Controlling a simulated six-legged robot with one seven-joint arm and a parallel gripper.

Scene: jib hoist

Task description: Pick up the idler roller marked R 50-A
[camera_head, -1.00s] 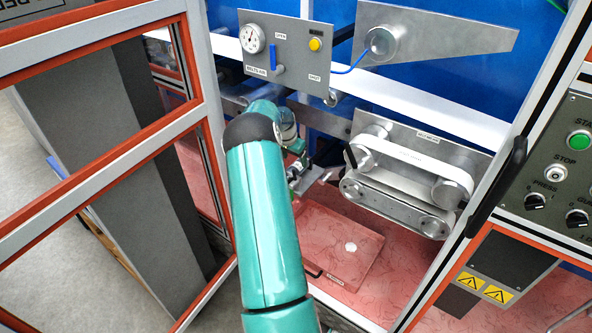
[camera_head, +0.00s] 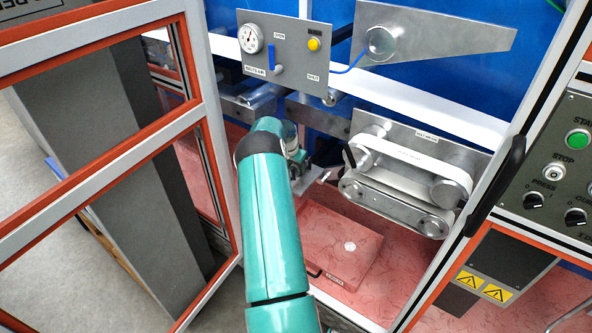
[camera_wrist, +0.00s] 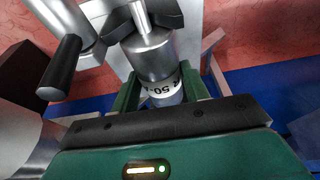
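In the wrist view, a bright metal cylinder, the idler roller (camera_wrist: 154,58), has a white band with black print that partly reads "50-A". A black lobed knob and a metal shaft sit at its far end. My gripper (camera_wrist: 162,88) has its green fingers on either side of the banded end. Whether they press on the roller or leave a gap cannot be told. In the head view, my gripper (camera_head: 308,176) is small and partly hidden by my green arm, left of the white belt unit (camera_head: 412,160). The roller is not clearly readable there.
A gauge panel (camera_head: 284,55) with a blue valve lever hangs above my arm. A red floor panel (camera_head: 340,245) lies below. Orange-edged door frames stand at left, a control box (camera_head: 560,160) at right. In the wrist view, a black-gripped handle (camera_wrist: 60,65) is close left.

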